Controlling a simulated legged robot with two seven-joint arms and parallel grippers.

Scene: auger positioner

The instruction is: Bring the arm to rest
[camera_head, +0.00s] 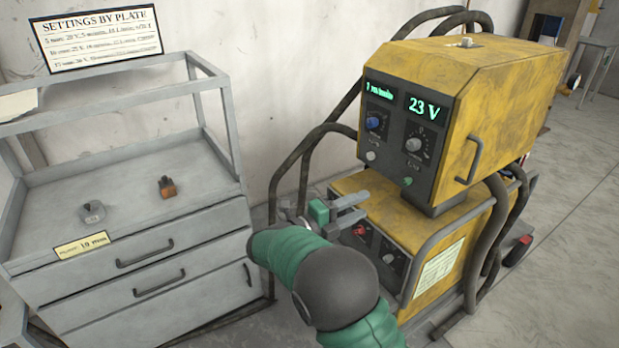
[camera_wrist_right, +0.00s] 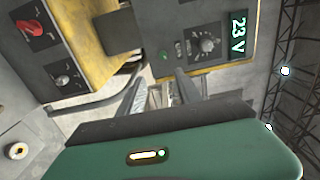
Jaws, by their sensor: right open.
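My right arm (camera_head: 335,283), green and dark grey, reaches up from the bottom of the head view. Its gripper (camera_head: 350,208) is open and empty, in front of the yellow welding machine (camera_head: 470,100). In the wrist view the two fingers (camera_wrist_right: 158,95) stand apart with nothing between them, pointing toward the machine's front panels. The upper panel shows "23 V" (camera_head: 424,107) and has a blue knob (camera_head: 373,123) and a grey knob (camera_head: 415,145). The lower panel has a red knob (camera_head: 359,230). My left gripper is in neither view.
A grey drawer cabinet (camera_head: 130,255) stands at the left, holding a grey block (camera_head: 92,212) and an orange-brown block (camera_head: 167,187). A settings sign (camera_head: 97,38) stands above it. Thick cables (camera_head: 285,185) loop beside the machine. Open floor (camera_head: 570,240) lies at the right.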

